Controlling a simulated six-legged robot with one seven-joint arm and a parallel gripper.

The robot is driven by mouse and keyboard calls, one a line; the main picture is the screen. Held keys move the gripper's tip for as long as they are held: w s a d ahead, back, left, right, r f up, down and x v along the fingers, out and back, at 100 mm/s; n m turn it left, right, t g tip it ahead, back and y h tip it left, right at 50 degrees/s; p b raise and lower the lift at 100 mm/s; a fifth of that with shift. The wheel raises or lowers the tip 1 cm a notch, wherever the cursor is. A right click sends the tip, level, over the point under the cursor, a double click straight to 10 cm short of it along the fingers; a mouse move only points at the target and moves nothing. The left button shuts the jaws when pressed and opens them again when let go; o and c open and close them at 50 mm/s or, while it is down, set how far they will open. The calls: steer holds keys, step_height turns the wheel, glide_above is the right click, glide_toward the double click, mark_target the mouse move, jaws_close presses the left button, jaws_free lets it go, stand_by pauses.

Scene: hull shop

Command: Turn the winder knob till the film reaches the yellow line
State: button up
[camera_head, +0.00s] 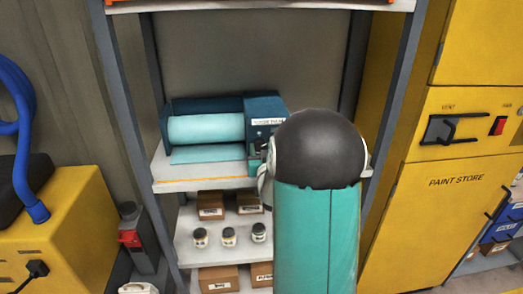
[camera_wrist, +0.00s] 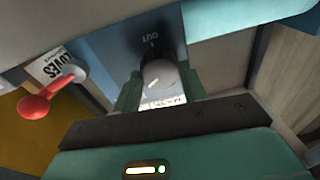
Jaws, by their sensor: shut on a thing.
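The winder (camera_head: 265,108) is a dark blue unit on the upper shelf, holding a pale teal film roll (camera_head: 205,128). A flat strip of film (camera_head: 208,154) comes out below the roll onto the shelf. The yellow line (camera_head: 205,185) runs along the shelf's front edge, and bare white shelf shows between it and the film's front edge. In the wrist view, the round grey winder knob (camera_wrist: 160,73) sits between the two teal fingers of my gripper (camera_wrist: 160,86), which is shut on it. "OUT" is printed beside the knob. In the head view my arm hides the knob.
A red-ended lever (camera_wrist: 45,98) is left of the gripper in the wrist view. Lower shelves hold boxes (camera_head: 211,206) and several jars (camera_head: 229,236). Shelf posts (camera_head: 392,90) and a yellow paint cabinet (camera_head: 450,215) stand right. A yellow machine (camera_head: 75,235) with a blue hose is left.

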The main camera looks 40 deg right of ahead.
steer(key=m+h, duration=0.1)
steer(key=m, duration=0.4)
steer(key=shift+w, duration=0.1)
steer(key=m, duration=0.6)
steer(key=shift+g, duration=0.3)
steer(key=m+g+h, duration=0.1)
steer(key=m, duration=1)
steer(key=shift+g, duration=0.3)
steer(key=o, duration=1)
steer(key=shift+a, duration=0.1)
